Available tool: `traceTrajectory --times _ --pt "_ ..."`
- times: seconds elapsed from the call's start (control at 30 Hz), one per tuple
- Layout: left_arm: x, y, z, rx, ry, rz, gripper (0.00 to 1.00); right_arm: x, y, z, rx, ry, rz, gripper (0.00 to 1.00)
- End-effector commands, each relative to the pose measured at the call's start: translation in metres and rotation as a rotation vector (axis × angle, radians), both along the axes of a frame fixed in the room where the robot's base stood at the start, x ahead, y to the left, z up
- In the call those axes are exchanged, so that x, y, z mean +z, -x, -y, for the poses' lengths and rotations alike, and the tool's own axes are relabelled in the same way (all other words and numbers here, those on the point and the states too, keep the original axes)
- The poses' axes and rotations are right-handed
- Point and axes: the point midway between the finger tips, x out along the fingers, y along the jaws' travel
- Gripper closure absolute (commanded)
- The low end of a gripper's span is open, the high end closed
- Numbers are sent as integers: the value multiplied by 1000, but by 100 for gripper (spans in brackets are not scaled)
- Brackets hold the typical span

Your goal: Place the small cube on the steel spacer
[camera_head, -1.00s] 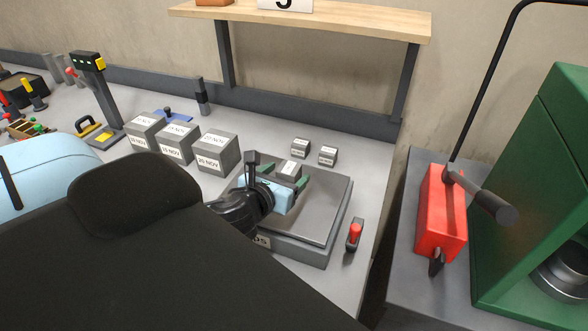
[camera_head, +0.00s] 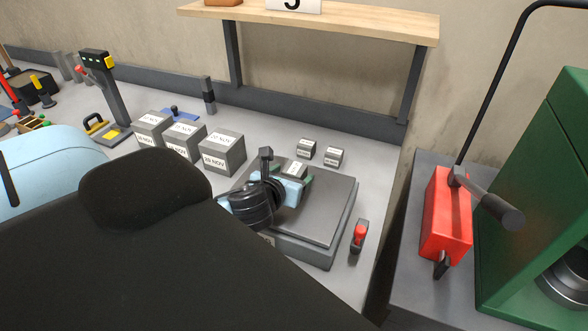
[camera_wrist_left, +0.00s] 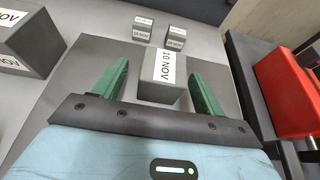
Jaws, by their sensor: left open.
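A small grey cube with a white label reading 10 NOV (camera_wrist_left: 160,78) sits on the flat dark top of a scale-like slab (camera_head: 325,215); the head view also shows the cube (camera_head: 296,168). My left gripper (camera_wrist_left: 157,72) is open, its green fingers on either side of the cube, with visible gaps in the wrist view. In the head view the left gripper (camera_head: 293,172) partly hides the cube. A round metal stack (camera_head: 568,282) shows inside the green machine at the right edge; I cannot tell whether it includes the steel spacer. My right gripper is not in view.
Two more small cubes (camera_head: 306,149) (camera_head: 333,157) stand behind the slab. Several larger labelled cubes (camera_head: 222,152) stand to its left. A red-topped device (camera_head: 359,237) is at its right. A red box with a lever (camera_head: 447,215) stands before the green machine (camera_head: 540,200).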

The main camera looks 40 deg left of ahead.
Motion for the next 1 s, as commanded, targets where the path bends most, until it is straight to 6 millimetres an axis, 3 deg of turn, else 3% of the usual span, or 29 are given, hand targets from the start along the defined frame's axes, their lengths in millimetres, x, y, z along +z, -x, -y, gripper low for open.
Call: traceTrajectory --times 0.1,0.23,0.6,1.0 --pt "2 -18 -3 2 3 7 29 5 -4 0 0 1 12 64" --pt "-5 -29 -7 2 0 5 29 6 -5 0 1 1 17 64" --pt "-9 -34 -9 -1 -1 3 30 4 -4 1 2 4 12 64" --pt "-9 -34 -9 -1 -1 3 83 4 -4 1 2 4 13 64"
